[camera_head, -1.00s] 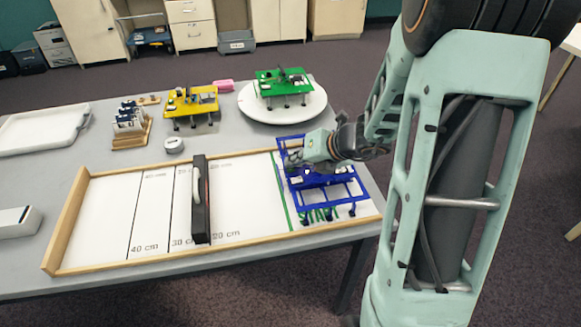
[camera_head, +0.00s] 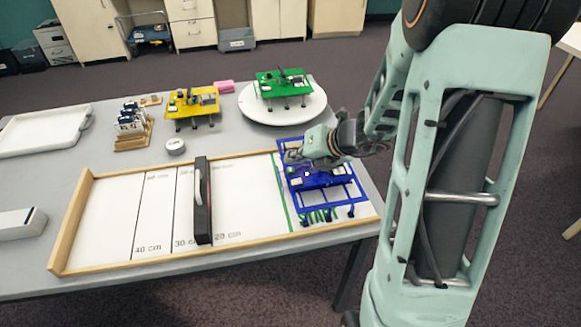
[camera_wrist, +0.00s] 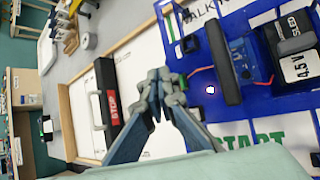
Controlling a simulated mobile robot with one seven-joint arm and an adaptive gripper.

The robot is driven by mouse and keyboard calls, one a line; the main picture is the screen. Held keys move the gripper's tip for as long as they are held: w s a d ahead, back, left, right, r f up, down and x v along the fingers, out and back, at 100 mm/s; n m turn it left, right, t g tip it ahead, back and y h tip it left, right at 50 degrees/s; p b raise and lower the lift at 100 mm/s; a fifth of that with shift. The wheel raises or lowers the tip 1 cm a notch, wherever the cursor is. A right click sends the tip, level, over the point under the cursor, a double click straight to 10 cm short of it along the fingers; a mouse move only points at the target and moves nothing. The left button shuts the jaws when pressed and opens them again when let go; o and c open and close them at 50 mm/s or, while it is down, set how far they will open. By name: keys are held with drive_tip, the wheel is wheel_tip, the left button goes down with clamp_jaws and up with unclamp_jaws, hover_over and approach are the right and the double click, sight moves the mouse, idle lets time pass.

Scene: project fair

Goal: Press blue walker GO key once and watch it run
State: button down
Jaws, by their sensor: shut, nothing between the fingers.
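The blue walker (camera_head: 338,196) stands at the right end of the white track, by the green START line. It fills the right of the wrist view (camera_wrist: 262,105), with a 4.5 V battery pack (camera_wrist: 297,60) on its deck. A small bright white spot with an orange rim (camera_wrist: 210,90) shows on the deck; I cannot tell if it is the GO key or a lamp. My gripper (camera_head: 290,157) is shut and empty, over the walker's left rear part. In the wrist view its fingertips (camera_wrist: 160,88) meet left of the bright spot. Contact cannot be told.
A black STOP bar (camera_head: 202,200) lies across the track, left of the walker. A wooden rim (camera_head: 160,262) borders the track. Behind stand a yellow walker (camera_head: 190,103), a green walker on a round white plate (camera_head: 252,108), and a battery rack (camera_head: 134,142). A white tray (camera_head: 40,133) lies far left.

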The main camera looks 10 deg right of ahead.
sight(293, 170)
drive_tip(key=shift+r+p, duration=1.95)
drive_tip(key=shift+r, duration=0.35)
